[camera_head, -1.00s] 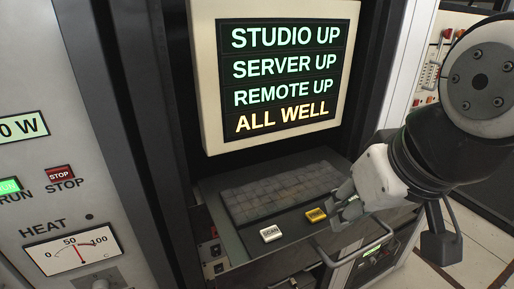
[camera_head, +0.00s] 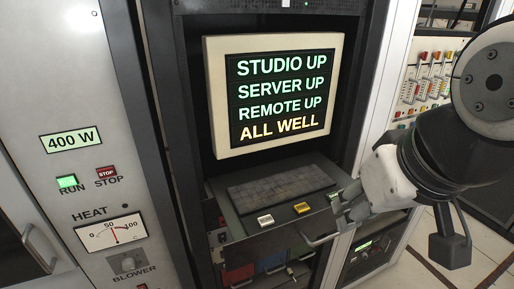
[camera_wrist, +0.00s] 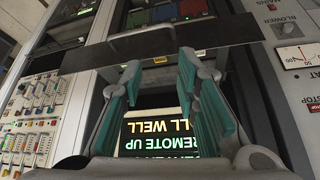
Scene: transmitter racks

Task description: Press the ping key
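The yellow key (camera_head: 301,207) is on the pull-out keyboard shelf (camera_head: 285,226), right of a white key (camera_head: 265,220) that read SCAN earlier; the yellow key's lettering is too small to read now. My gripper (camera_head: 343,208) is just right of the yellow key in the head view, apart from it. In the wrist view its two teal-padded fingers (camera_wrist: 158,85) are spread with nothing between them. The yellow key also shows there beyond the fingers (camera_wrist: 160,60). The screen (camera_head: 284,97) reads STUDIO UP, SERVER UP, REMOTE UP and, in yellow, ALL WELL.
A dark keyboard (camera_head: 281,189) lies behind the keys. The shelf's handle (camera_head: 322,240) sticks out at the front right. A grey panel with a 400 W display (camera_head: 72,141), RUN and STOP buttons and a HEAT dial (camera_head: 112,232) stands left. A rack of coloured switches (camera_head: 428,80) stands right.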

